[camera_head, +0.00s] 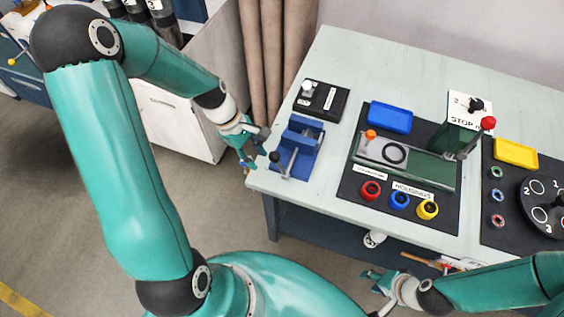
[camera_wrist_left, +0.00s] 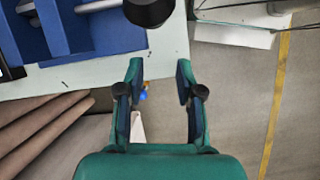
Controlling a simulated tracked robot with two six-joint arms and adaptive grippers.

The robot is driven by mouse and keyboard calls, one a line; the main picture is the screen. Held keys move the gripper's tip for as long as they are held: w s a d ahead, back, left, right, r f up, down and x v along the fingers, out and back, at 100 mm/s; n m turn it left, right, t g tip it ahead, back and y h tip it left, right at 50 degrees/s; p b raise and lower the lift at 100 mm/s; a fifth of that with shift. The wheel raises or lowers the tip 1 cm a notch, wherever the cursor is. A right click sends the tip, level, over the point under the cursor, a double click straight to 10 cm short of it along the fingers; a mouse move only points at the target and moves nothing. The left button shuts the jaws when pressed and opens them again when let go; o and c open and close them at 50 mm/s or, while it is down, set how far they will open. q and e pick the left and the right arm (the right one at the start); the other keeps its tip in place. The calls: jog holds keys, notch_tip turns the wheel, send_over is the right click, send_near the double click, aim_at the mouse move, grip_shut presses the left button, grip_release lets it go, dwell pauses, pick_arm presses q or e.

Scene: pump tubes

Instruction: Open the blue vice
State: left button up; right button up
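The blue vice (camera_head: 305,137) stands at the left end of the table, with a handle bar ending in a black knob (camera_head: 275,157) on its near left side. In the left wrist view, the vice (camera_wrist_left: 105,35) is at the upper left and the black knob (camera_wrist_left: 148,12) at the top, beyond the fingertips. My left gripper (camera_head: 258,148) is open and empty, just off the table's left edge, beside the knob; it also shows in the left wrist view (camera_wrist_left: 160,72). My right gripper (camera_head: 374,281) is low in front of the table; its finger opening is unclear.
A black box with a white knob (camera_head: 307,88) stands behind the vice. To its right are a blue tray (camera_head: 390,117), a green fixture (camera_head: 425,168), coloured rings and a yellow tray (camera_head: 515,153). Left of the table is open floor, with a white cabinet (camera_head: 175,122) behind.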

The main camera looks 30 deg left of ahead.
aim_at(281, 168)
pick_arm(q)
jog(key=d, duration=0.2)
jog(key=w+d+p, duration=0.1)
jog(key=d, duration=0.4)
jog(key=shift+w+d+p, duration=0.15)
jog(key=shift+p, duration=0.25)
jog(key=shift+f, duration=0.55)
grip_shut()
